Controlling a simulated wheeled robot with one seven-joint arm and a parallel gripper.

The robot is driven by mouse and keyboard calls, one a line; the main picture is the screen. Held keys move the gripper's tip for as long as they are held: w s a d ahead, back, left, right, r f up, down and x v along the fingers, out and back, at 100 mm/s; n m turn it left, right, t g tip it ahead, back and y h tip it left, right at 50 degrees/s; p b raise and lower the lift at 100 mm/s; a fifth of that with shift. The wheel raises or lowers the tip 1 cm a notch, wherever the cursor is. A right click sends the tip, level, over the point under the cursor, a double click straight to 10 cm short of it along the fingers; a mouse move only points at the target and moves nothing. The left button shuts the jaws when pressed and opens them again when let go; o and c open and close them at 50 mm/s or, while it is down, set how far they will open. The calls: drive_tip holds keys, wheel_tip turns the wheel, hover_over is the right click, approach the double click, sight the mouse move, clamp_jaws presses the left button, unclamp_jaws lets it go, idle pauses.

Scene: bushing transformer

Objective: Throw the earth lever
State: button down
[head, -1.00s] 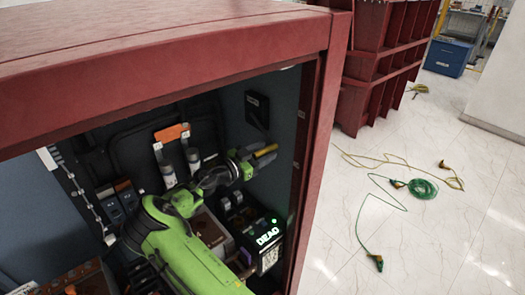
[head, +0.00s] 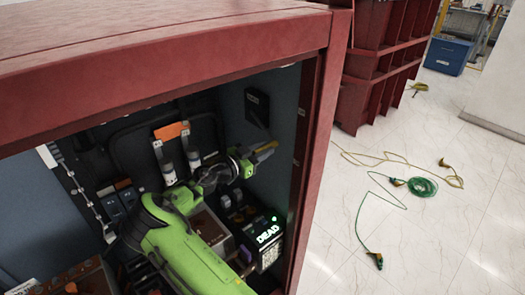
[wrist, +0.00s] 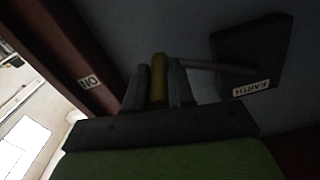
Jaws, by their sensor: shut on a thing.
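The earth lever has a dark square base (head: 257,107) on the cabinet's blue-grey side wall. In the wrist view the base (wrist: 262,55) carries an "EARTH" label, and a grey rod runs left from it to a yellow handle (wrist: 158,75). My gripper (wrist: 157,85) is shut on that handle, with one finger on each side of it. In the head view my gripper (head: 264,153) reaches into the cabinet beside the right wall, below the base. The fingers partly hide the handle there, and the rod is hard to make out.
The red cabinet frame (head: 318,150) stands close to the right of my gripper. A lit box reading "DEAD" (head: 268,233) sits below my gripper. Cables (head: 421,187) lie on the floor outside.

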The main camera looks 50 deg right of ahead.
drive_tip(key=shift+s+r+n, duration=0.25)
drive_tip(key=shift+r+n, duration=0.25)
drive_tip(key=shift+r, duration=0.15)
wheel_tip(320, 180, up, 15)
drive_tip(key=w+n+p, duration=0.2)
drive_tip(key=n+p, duration=0.2)
drive_tip(key=n, duration=0.2)
drive_tip(key=shift+f, duration=0.2)
drive_tip(key=shift+w+d, duration=0.1)
drive_tip(key=c, duration=1)
unclamp_jaws()
drive_tip(key=shift+f, duration=0.1)
drive_tip(key=shift+o, duration=0.2)
